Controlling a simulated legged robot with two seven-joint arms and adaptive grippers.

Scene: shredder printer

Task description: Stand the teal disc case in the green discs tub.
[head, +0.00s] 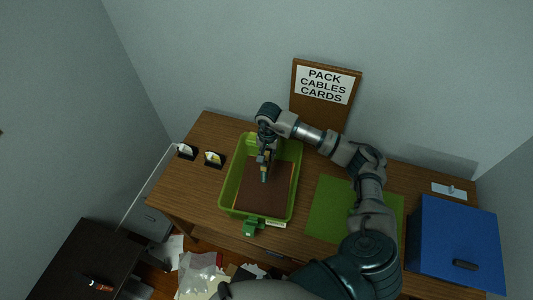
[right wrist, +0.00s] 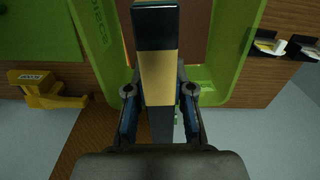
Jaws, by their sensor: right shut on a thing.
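The green discs tub (head: 226,190) stands on the wooden desk, with a brown bottom inside. Its green wall (right wrist: 98,45) fills much of the right wrist view, with lettering on it. My right gripper (head: 265,158) is over the back part of the tub. In the right wrist view its two blue-padded fingers (right wrist: 159,112) are shut on a narrow dark case with a tan band (right wrist: 157,75), seen edge on. I take this as the teal disc case; its teal shows only faintly. It also shows below the gripper in the head view (head: 264,173). I cannot tell if it touches the tub bottom. My left gripper is not in view.
A green mat (head: 327,205) and a blue box (head: 455,240) lie to the right. A sign board (head: 322,93) stands behind. A yellow tool (right wrist: 45,90) lies beside the tub. A green piece (head: 251,227) is at the tub's front.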

